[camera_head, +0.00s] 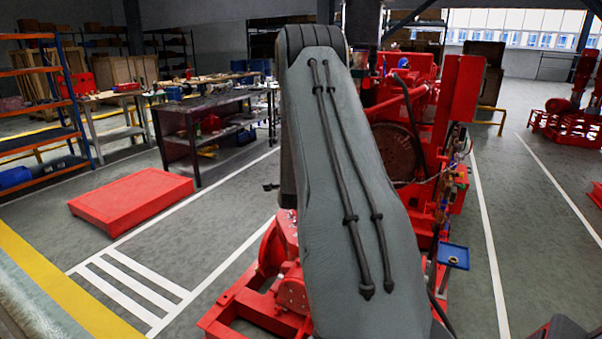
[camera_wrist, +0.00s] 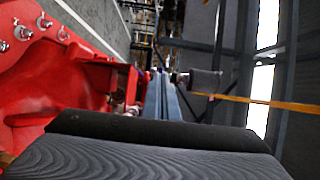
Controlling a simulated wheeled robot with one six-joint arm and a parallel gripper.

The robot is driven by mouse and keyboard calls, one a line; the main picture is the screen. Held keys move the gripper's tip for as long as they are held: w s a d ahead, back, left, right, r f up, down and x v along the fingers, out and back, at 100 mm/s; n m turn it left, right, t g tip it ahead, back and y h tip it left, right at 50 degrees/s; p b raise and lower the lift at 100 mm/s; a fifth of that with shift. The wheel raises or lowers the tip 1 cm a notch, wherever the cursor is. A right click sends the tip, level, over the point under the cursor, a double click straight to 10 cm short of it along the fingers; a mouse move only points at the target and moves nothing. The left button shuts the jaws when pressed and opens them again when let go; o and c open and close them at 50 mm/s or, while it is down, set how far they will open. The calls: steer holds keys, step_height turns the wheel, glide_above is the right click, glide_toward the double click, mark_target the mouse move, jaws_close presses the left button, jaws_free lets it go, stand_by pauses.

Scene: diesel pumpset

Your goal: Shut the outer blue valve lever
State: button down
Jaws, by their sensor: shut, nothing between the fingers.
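The red diesel pumpset (camera_head: 400,150) stands behind my grey arm in the head view, partly hidden by it. Small fittings with bits of blue and red (camera_head: 440,210) run along its right side, too small to tell which is the outer blue valve lever. My gripper (camera_wrist: 162,80) shows in the wrist view as two long grey-blue fingers, shut together and empty. Red machinery (camera_wrist: 75,85) with bolts is close on the left of the fingers. I cannot make out the blue lever in the wrist view. The head view does not clearly show my gripper.
A blue tray (camera_head: 453,256) sits low at the pumpset's right side. A red platform (camera_head: 132,202) lies on the floor at left, before a dark workbench (camera_head: 215,110). Other red machinery (camera_head: 570,120) stands far right.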

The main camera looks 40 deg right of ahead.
steer(key=shift+w+d, duration=0.1)
steer(key=shift+w, duration=0.15)
stand_by(0.5)
steer(key=s+a+b, duration=0.1)
steer(key=s+a, duration=0.1)
steer(key=a, duration=0.4)
steer(key=s+a+b, duration=0.1)
steer(key=s+a, duration=0.2)
steer(key=a, duration=0.4)
steer(key=shift+s+b, duration=0.3)
steer(key=s+a+f+n+g+y, duration=0.4)
steer(key=a+n, duration=0.4)
steer(key=a, duration=0.4)
steer(key=s+a+f+n+g+y, duration=0.1)
steer(key=s+a+f+n+y, duration=0.15)
steer(key=a+n+y, duration=0.7)
steer(key=s+a+n+g, duration=0.4)
steer(key=s+a, duration=0.2)
steer(key=s, duration=0.5)
steer(key=s+a+f+n+g+h, duration=0.1)
steer(key=s+a+n+g, duration=0.3)
steer(key=s+a, duration=0.3)
steer(key=s+n, duration=0.1)
steer(key=s, duration=0.3)
steer(key=shift+s, duration=0.15)
